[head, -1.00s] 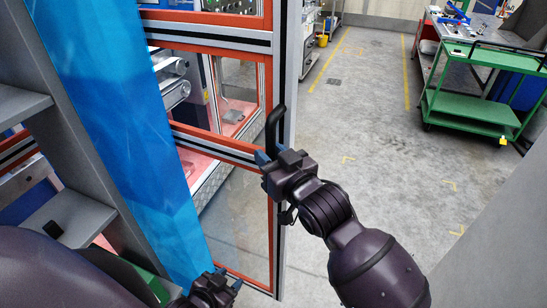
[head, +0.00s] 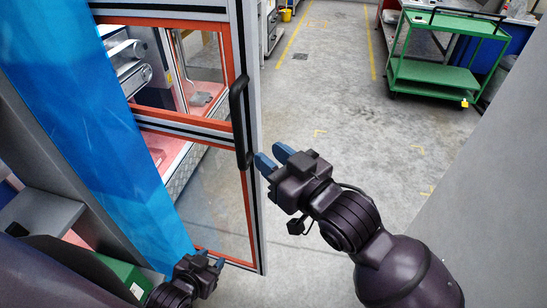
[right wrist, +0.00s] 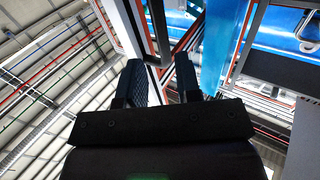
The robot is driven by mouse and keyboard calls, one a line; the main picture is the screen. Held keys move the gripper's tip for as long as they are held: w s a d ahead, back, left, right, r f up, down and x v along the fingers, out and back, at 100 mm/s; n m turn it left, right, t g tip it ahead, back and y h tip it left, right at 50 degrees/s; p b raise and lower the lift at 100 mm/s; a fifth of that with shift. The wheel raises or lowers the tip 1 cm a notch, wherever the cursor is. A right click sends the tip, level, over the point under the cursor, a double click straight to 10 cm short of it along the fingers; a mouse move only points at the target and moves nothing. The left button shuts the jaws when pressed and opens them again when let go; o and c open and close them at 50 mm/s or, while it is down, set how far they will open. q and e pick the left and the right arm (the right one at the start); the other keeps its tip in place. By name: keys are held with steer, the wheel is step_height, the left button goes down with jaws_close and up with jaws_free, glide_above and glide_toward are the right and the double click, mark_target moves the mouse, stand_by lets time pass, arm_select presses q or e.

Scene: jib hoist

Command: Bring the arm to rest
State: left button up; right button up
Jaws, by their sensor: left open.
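My right gripper (head: 272,160) is in the middle of the head view, just right of the black handle (head: 239,115) on a grey-framed glass door (head: 253,200). Its two blue fingertips are apart, with nothing between them, and a small gap shows between them and the handle. In the right wrist view, its fingers (right wrist: 161,80) are also apart, with door frame parts and the roof beyond. My left gripper (head: 211,260) is low in the head view, in front of the door's lower part.
A blue panel (head: 85,130) stands at the left, beside the door. A green trolley (head: 440,75) stands at the back right, and a grey wall (head: 480,200) closes off the right side. The grey floor (head: 340,110) between is clear.

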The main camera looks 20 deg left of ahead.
stand_by(0.5)
steer(key=w+d+f+m+t+h, duration=0.2)
steer(key=w+d+t+h, duration=0.1)
steer(key=w+d, duration=0.3)
steer(key=w+d+f+m+t+h, duration=0.2)
steer(key=w+d+f+t, duration=0.15)
steer(key=d, duration=0.45)
steer(key=s+d+f+m+h, duration=0.35)
steer(key=d+f+h, duration=0.35)
steer(key=d+f, duration=0.65)
steer(key=s+d+f+m+g+h, duration=0.3)
steer(key=s+d+f+m+h, duration=0.1)
steer(key=s+d+f, duration=0.9)
steer(key=s+d, duration=0.1)
steer(key=s, duration=0.2)
steer(key=shift+d, duration=0.35)
